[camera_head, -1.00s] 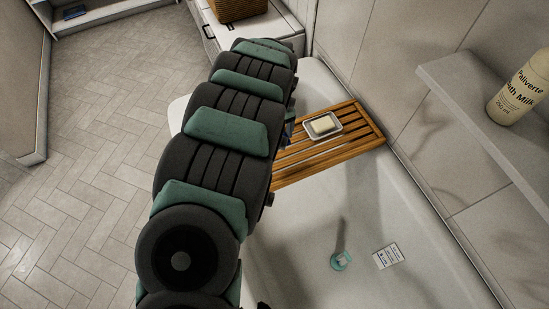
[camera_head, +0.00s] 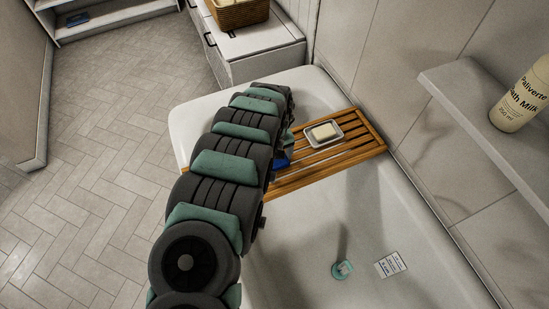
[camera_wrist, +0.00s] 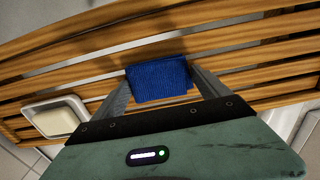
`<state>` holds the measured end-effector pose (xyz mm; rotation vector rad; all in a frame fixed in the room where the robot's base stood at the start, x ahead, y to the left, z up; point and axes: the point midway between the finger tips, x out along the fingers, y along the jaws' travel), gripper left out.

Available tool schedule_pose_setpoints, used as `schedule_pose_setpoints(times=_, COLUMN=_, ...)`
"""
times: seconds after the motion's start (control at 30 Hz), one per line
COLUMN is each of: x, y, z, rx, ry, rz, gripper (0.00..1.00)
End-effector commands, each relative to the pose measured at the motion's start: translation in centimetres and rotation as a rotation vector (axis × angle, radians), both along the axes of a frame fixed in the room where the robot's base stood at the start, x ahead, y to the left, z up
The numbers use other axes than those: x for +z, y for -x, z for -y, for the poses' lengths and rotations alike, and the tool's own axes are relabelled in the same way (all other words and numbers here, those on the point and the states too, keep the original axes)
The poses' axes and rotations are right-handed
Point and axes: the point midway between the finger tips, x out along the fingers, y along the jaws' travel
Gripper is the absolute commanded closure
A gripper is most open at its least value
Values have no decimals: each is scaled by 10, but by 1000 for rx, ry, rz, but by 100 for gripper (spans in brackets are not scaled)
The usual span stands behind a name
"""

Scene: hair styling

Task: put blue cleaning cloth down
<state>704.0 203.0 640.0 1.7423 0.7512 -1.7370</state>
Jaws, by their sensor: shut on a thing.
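The blue cleaning cloth (camera_wrist: 159,81) is between the two fingers of my gripper (camera_wrist: 162,88) in the wrist view. My gripper is shut on it. In the head view a small part of the blue cloth (camera_head: 281,160) shows beside my arm, over the wooden bath tray (camera_head: 352,151). The slats of the tray (camera_wrist: 250,55) fill the background behind the cloth in the wrist view. I cannot tell whether the cloth touches the slats. My arm hides most of my gripper in the head view.
A soap dish with a soap bar (camera_head: 323,132) sits on the tray, right of the cloth; it also shows in the wrist view (camera_wrist: 56,118). The bathtub (camera_head: 330,225) lies below. A bath milk bottle (camera_head: 520,98) stands on a wall shelf (camera_head: 470,95). A basket (camera_head: 238,13) is behind.

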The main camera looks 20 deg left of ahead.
Motion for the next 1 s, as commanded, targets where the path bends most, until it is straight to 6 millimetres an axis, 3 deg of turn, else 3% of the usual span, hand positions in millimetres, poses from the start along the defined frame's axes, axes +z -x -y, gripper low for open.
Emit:
schedule_pose_setpoints(times=0.17, x=-4, y=0, z=1, rx=-1, ry=0, rz=-1, gripper=51)
schedule_pose_setpoints(times=0.2, x=-4, y=0, z=1, rx=-1, ry=0, rz=-1, gripper=14)
schedule_pose_setpoints(times=0.37, x=-3, y=0, z=0, rx=-1, ry=0, rz=-1, gripper=0)
schedule_pose_setpoints(times=0.77, x=5, y=0, z=0, rx=-2, ry=-1, rz=-1, gripper=0)
schedule_pose_setpoints(times=1.0, x=37, y=0, z=-1, rx=-1, ry=-3, rz=-2, gripper=0)
